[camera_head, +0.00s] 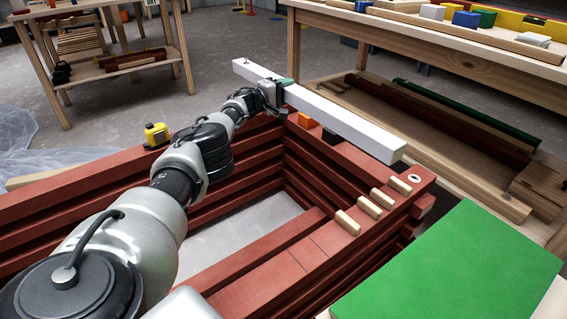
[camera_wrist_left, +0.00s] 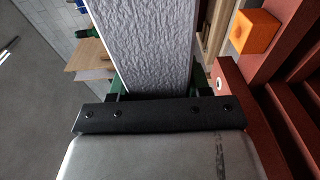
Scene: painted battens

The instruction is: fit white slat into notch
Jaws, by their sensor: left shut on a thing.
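I cannot make out a notch clearly. My right gripper is not in view.
An orange block (camera_head: 307,121) sits on the frame near the slat. A green board (camera_head: 455,270) is at right; a workbench (camera_head: 460,50) stands behind.

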